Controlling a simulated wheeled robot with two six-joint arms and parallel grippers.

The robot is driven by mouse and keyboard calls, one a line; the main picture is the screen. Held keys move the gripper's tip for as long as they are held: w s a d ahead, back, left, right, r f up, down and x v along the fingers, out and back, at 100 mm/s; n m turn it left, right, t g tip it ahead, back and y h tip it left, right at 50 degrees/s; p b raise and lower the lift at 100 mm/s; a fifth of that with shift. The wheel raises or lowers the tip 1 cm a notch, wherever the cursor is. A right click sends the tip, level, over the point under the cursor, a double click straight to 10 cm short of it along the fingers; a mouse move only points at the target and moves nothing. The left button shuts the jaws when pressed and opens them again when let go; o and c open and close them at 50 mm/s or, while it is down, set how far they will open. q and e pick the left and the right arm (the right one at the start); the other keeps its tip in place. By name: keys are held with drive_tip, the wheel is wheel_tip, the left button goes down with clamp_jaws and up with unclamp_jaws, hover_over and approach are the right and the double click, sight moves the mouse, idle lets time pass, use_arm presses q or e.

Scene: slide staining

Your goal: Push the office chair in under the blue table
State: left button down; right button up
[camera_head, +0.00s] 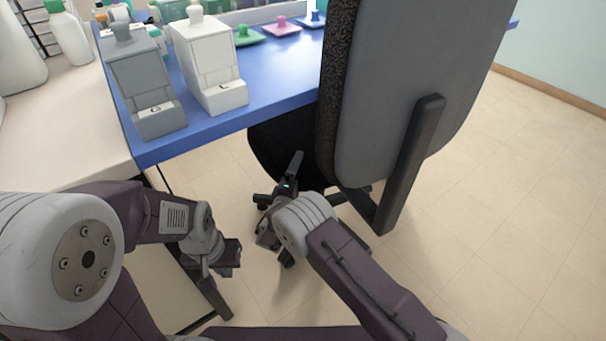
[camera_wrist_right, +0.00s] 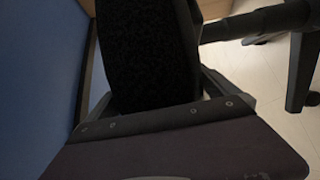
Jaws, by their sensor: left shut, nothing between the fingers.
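The office chair (camera_head: 405,85) stands at the right part of the blue table's (camera_head: 270,72) near edge, its grey-backed backrest toward me. Its black seat (camera_head: 285,150) shows below the table edge and appears partly under it; the backrest stays outside. In the right wrist view a black padded part of the chair (camera_wrist_right: 150,55) is close ahead, with dark base legs (camera_wrist_right: 300,60) at the right. My right gripper (camera_head: 268,232) is low beside the chair, left of the backrest; its fingers are unclear, and contact cannot be told. My left gripper (camera_head: 232,255) is shut and empty, left of the chair.
A grey dispenser (camera_head: 140,85) and a white one (camera_head: 210,65) stand near the blue table's front edge. Small coloured lidded pieces (camera_head: 282,25) stand behind. A beige counter (camera_head: 60,130) adjoins at the left. The tiled floor at the right (camera_head: 500,220) is clear.

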drive_tip(key=shift+w+f, duration=0.1)
drive_tip(key=shift+f, duration=0.1)
drive_tip(key=shift+r, duration=0.1)
drive_tip(key=p+v, duration=0.4)
drive_tip(key=v, duration=0.5)
